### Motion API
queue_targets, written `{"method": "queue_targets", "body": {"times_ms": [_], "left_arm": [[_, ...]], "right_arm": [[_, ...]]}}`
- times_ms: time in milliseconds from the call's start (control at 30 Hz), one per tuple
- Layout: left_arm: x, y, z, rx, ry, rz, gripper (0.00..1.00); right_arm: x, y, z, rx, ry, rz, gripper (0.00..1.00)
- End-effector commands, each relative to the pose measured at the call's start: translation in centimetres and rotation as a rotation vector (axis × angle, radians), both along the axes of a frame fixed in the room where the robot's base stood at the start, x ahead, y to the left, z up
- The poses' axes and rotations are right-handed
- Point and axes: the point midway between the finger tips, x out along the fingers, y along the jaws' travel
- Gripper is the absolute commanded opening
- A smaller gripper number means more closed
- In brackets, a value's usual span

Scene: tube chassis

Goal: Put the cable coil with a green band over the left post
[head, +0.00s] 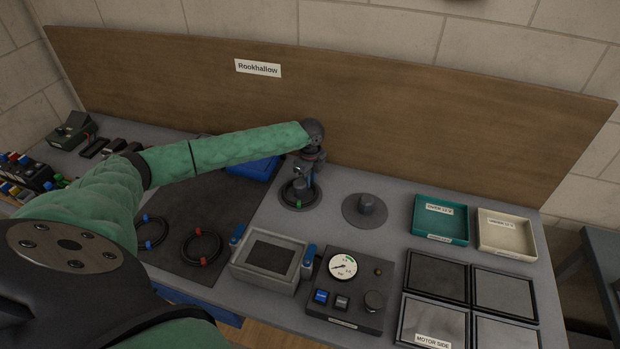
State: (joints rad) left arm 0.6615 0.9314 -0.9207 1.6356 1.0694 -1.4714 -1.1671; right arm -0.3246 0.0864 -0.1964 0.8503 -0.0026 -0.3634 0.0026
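The black cable coil with a green band (299,204) is at the left post's round base (314,207), under my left gripper (302,187). The band faces the front. The coil appears to lie around the left post, but the gripper hides most of the post and the coil's far side. The gripper points down, with its fingertips at the coil; I cannot tell whether they are open or shut on it. The right post (366,203) stands bare on its grey disc. My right gripper is not in view.
A coil with blue bands (152,232) and a coil with red bands (202,247) lie on the dark mat (186,208). A framed box (270,257) and a gauge panel (347,290) stand in front. Teal (440,220) and cream (506,234) trays are at right.

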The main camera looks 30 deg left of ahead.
Motion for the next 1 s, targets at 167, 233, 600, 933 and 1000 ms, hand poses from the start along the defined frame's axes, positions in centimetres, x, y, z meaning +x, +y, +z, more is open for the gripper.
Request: {"method": "queue_targets", "body": {"times_ms": [167,233,600,933,1000], "left_arm": [[0.0,0.0,0.0,0.000,0.000,0.000,0.25],[0.0,0.0,0.0,0.000,0.000,0.000,0.25],[0.0,0.0,1.6,0.000,0.000,0.001,0.25],[0.0,0.0,3.6,0.000,0.000,0.000,0.25],[0.0,0.0,4.1,0.000,0.000,0.000,0.25]], "right_arm": [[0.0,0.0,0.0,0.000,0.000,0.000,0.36],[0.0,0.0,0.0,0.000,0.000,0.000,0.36],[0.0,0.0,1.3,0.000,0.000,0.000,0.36],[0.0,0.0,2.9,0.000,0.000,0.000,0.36],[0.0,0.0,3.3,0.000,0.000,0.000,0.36]]}}
